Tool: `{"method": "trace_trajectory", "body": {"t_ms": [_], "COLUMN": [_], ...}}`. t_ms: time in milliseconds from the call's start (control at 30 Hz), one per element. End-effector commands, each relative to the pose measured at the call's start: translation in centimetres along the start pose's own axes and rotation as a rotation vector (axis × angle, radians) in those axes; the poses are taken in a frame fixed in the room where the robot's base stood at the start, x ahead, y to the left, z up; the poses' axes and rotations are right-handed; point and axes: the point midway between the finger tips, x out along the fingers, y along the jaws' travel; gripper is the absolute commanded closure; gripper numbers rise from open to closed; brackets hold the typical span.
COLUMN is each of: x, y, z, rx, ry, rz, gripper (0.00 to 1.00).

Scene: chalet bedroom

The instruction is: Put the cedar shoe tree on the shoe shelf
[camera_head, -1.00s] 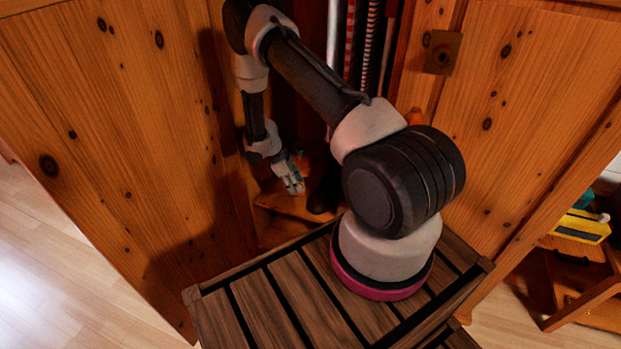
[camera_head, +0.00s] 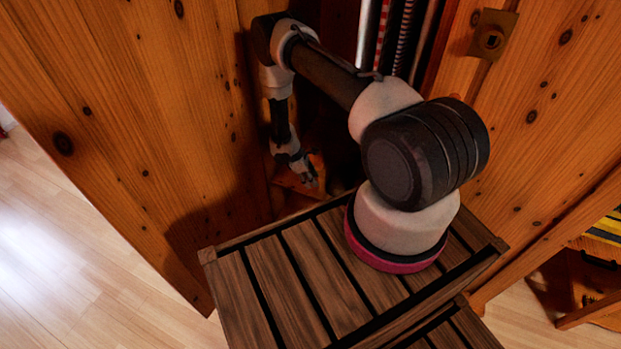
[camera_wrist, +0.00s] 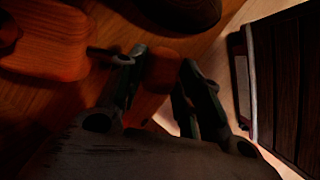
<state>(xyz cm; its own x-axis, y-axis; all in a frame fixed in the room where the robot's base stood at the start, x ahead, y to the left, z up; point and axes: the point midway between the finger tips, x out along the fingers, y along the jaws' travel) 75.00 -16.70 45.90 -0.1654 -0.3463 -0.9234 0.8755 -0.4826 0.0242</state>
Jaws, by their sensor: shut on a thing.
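In the wrist view, my gripper (camera_wrist: 160,72) is shut on a reddish-brown wooden piece, the cedar shoe tree (camera_wrist: 162,73). Only a small part of it shows between the fingertips; the rest is hidden or too dark to tell. In the head view, my gripper (camera_head: 311,180) is low inside the open wooden wardrobe, beside an orange wooden surface (camera_head: 318,163). I cannot tell whether this surface is the shoe shelf or part of the held piece. A rounded orange wooden thing (camera_wrist: 45,38) lies left of the fingers in the wrist view.
Tall wooden panels stand left (camera_head: 130,110) and right (camera_head: 560,110) of the wardrobe opening. A dark rounded thing (camera_wrist: 180,10) is near the fingers. A dark slatted top (camera_head: 290,290) lies under my arm's base.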

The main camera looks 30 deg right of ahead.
Motion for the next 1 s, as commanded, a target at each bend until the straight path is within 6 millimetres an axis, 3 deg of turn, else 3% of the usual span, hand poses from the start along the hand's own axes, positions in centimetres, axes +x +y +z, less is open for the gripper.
{"method": "trace_trajectory", "body": {"t_ms": [267, 300, 400, 767, 1000], "x": [0.1, 0.2, 0.1, -0.1, -3.9], "y": [0.0, 0.0, 0.0, 0.1, 0.1], "z": [-0.1, -0.1, -0.1, 0.0, -0.1], "rx": [0.001, 0.001, 0.001, 0.001, 0.001], "ry": [0.0, 0.0, 0.0, 0.001, 0.002], "rz": [0.001, 0.0, 0.0, 0.001, 0.004], "gripper": [1.0, 0.63, 0.45, 0.43, 0.43]}}
